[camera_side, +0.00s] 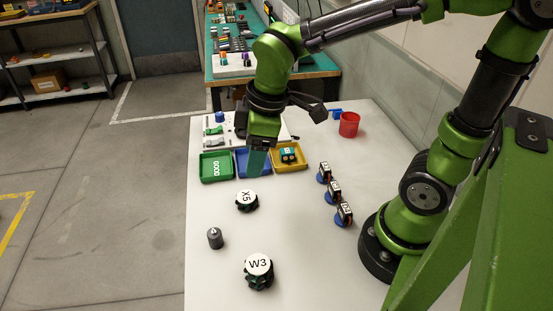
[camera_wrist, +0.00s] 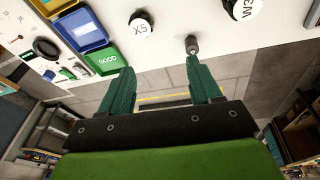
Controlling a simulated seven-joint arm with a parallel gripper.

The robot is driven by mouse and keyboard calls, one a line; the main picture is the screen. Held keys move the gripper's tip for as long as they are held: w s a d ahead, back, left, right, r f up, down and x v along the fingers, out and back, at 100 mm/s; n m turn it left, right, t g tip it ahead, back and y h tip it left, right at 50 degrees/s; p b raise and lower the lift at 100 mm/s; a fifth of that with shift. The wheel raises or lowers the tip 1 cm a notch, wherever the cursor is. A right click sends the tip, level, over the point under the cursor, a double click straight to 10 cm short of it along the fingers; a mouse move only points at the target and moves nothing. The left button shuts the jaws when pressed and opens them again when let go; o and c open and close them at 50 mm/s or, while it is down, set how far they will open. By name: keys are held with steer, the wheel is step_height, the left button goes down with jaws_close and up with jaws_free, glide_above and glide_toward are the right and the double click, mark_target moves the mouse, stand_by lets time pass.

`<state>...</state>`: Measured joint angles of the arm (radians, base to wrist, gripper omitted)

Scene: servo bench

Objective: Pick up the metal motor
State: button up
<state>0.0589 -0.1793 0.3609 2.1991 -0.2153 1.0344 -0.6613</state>
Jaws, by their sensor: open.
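The metal motor (camera_side: 215,238) is a small dark grey cylinder with a short shaft on top. It stands upright near the left edge of the white table (camera_side: 310,265). In the wrist view the motor (camera_wrist: 192,46) shows beyond the tip of my right-hand finger. My gripper (camera_wrist: 155,75) is open, with two green fingers apart and nothing between them. In the side view my gripper (camera_side: 257,165) hangs above the blue bin, well behind the motor and apart from it.
Wheels marked X5 (camera_side: 246,200) and W3 (camera_side: 258,268) stand near the motor. Green (camera_side: 205,178), blue (camera_side: 241,172) and yellow (camera_side: 298,165) bins line the back. Several servos (camera_side: 333,190) stand at the right. A red cup (camera_side: 349,124) is behind. Bare table lies between.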

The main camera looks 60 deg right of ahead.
steer(key=w+a+f+n+g, duration=0.2)
steer(key=a+n, duration=0.4)
steer(key=n, duration=2.2)
glide_above(213, 229)
steer(key=shift+g+h, duration=0.3)
step_height(213, 229, down, 11)
steer(key=shift+s+r, duration=0.1)
steer(key=shift+f, duration=2.8)
steer(key=c, duration=1.2)
steer(key=shift+o, duration=0.2)
steer(key=shift+r, duration=0.1)
